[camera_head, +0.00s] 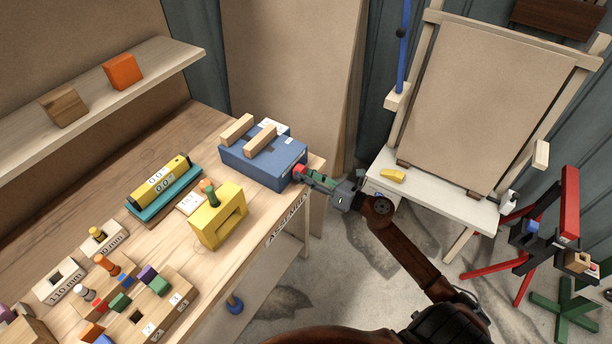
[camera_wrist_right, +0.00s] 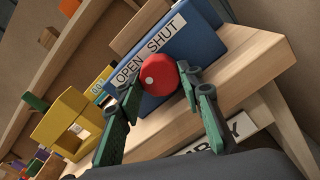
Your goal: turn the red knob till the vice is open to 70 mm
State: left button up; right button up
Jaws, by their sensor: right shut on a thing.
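The vice is a blue block (camera_head: 258,160) at the right end of the workbench, with two pale wooden jaws (camera_head: 261,141) on top and a gap between them. The red knob (camera_head: 299,173) is on its right end face. In the right wrist view the knob (camera_wrist_right: 160,74) shows a white dot on its left part, beside a label (camera_wrist_right: 150,57) reading OPEN and SHUT. My right gripper (camera_head: 310,176) has green fingers, one on each side of the knob, and is shut on it. I cannot read the jaw opening in millimetres. My left gripper is not in view.
On the bench stand a yellow block with a window (camera_head: 213,236), a yellow level-like bar on a teal base (camera_head: 163,190), and several pegs and gauge blocks at the front left. A shelf (camera_head: 95,95) hangs above. An easel (camera_head: 475,100) and red stand (camera_head: 568,205) are right.

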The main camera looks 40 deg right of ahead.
jog(key=o, duration=1.1)
jog(key=v, duration=1.2)
jog(key=shift+f, duration=0.1)
